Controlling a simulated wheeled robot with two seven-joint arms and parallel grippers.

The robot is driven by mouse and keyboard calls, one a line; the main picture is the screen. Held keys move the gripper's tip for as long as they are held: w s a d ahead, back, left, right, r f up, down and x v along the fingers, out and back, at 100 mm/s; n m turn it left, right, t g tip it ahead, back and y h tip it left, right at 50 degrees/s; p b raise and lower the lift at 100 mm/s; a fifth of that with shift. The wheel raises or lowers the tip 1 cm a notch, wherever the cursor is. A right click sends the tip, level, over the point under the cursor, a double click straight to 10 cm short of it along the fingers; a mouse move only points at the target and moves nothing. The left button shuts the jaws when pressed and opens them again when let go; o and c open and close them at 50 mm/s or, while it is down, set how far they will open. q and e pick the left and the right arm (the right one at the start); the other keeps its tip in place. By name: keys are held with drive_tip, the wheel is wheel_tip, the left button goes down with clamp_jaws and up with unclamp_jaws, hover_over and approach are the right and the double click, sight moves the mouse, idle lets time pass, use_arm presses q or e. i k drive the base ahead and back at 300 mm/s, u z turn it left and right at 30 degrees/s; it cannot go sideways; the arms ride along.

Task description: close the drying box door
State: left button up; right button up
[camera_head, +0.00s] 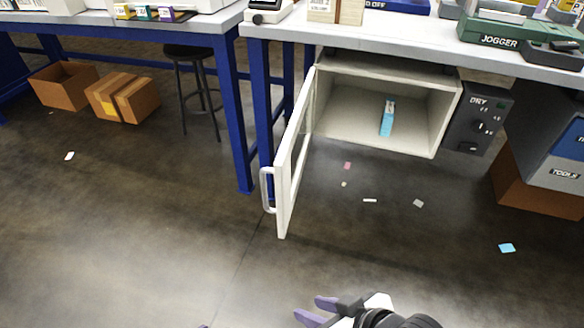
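The drying box (437,122) hangs under the bench on the right, its front open. Its white-framed door (296,150) stands wide open, hinged on the box's left side and swung out toward me. A pale handle (267,190) is on the door's outer left face, near its free edge. A small blue packet (387,118) stands inside the box. My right gripper (312,309) is low at the bottom edge, its purple fingers apart and empty, well clear of the door and handle. Only a tiny dark tip at the bottom edge may belong to my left gripper; its fingers cannot be made out.
A dark control panel marked DRY (478,120) is right of the box. Blue bench legs (236,120) stand behind and left of the door. A stool (193,85) and cardboard boxes (122,97) are at left. The floor before the door is clear except for paper scraps.

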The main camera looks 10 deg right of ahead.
sight(286, 191)
drive_tip(key=u, duration=1.8)
drive_tip(key=i, duration=1.3)
drive_tip(key=z, duration=3.25)
drive_tip(key=i, duration=0.5)
drive_tip(key=k, duration=0.4)
drive_tip(key=z, duration=0.15)
